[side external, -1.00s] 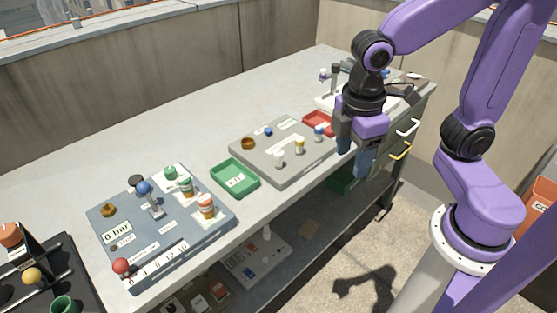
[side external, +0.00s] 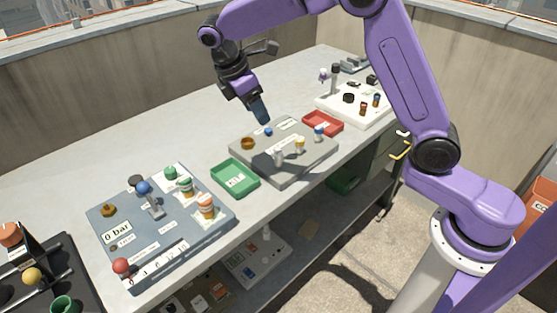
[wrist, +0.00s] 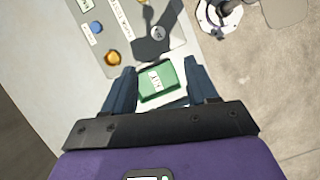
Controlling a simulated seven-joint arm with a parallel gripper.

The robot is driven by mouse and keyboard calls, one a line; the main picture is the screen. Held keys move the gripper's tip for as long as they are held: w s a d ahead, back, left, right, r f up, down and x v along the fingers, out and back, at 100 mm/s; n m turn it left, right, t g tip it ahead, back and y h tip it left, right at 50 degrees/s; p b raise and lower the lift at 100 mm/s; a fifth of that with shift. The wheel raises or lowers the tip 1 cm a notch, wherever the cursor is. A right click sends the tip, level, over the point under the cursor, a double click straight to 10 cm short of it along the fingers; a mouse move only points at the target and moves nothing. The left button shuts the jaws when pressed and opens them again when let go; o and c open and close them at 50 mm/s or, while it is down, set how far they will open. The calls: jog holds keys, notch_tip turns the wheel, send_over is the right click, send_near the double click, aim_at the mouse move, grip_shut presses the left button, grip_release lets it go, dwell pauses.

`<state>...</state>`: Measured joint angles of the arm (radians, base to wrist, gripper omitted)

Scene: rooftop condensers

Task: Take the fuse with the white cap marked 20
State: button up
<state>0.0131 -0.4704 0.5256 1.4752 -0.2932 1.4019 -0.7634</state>
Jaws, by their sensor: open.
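A small peg with a white cap (side external: 279,157) stands upright at the front of the grey board (side external: 262,165). Beside it stand a peg with a yellow cap (side external: 299,145) and one with a blue cap (side external: 319,132). No number on the caps is legible. My gripper (side external: 262,116) is open and empty in the air, over the back left of the board, apart from the pegs. In the wrist view my open gripper (wrist: 159,77) has the green tray (wrist: 171,94) below and between its fingers.
The board also bears a brass knob (side external: 247,143) and a blue button (side external: 268,131). The green tray (side external: 217,180) is to its left and a red tray (side external: 323,121) at its back right. A blue-grey panel (side external: 190,238) and white panel (side external: 335,106) flank these.

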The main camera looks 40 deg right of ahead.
send_near(279, 152)
jog(key=x, duration=1)
grip_shut()
dwell(0.3)
